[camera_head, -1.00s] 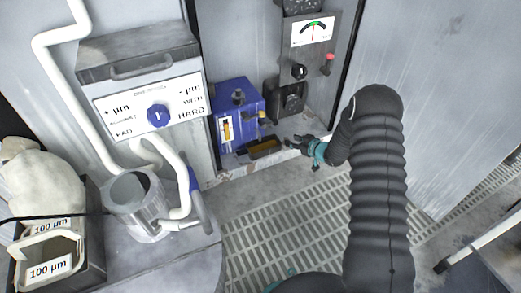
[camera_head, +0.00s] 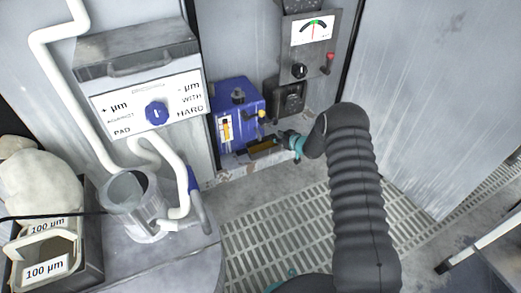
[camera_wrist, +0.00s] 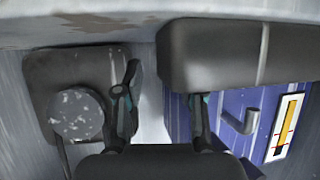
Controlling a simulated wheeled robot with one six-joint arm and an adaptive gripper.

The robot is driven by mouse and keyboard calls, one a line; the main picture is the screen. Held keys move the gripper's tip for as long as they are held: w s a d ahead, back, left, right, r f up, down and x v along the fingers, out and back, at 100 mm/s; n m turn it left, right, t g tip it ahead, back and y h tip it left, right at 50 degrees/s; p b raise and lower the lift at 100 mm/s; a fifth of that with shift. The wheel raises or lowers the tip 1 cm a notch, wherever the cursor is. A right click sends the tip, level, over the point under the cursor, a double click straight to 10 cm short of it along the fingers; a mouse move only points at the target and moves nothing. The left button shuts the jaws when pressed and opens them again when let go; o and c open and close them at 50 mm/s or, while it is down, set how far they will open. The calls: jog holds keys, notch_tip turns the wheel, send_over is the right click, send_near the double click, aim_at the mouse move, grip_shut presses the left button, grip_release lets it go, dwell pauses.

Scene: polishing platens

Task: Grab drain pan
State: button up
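The drain pan (camera_head: 260,148) is a small dark tray with brownish contents, on the ledge in front of the blue box (camera_head: 237,110). My gripper (camera_head: 277,139) is at its right end in the head view and hides part of it. In the wrist view, which looks upside down, the dark shape at upper right appears to be the pan (camera_wrist: 235,58). My gripper's fingers (camera_wrist: 161,98) are apart there. The right finger overlaps the pan's edge; the left one is beside its end. I cannot tell whether either touches it.
A gauge panel (camera_head: 312,50) with a knob and red lever stands behind my gripper. A dark fitting with a round disc (camera_wrist: 78,115) is close to the left finger. At left are a metal cylinder (camera_head: 120,220) and a bin (camera_head: 88,270). Floor grating (camera_head: 270,235) is clear.

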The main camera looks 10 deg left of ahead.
grip_shut()
jog(key=shift+r, duration=0.1)
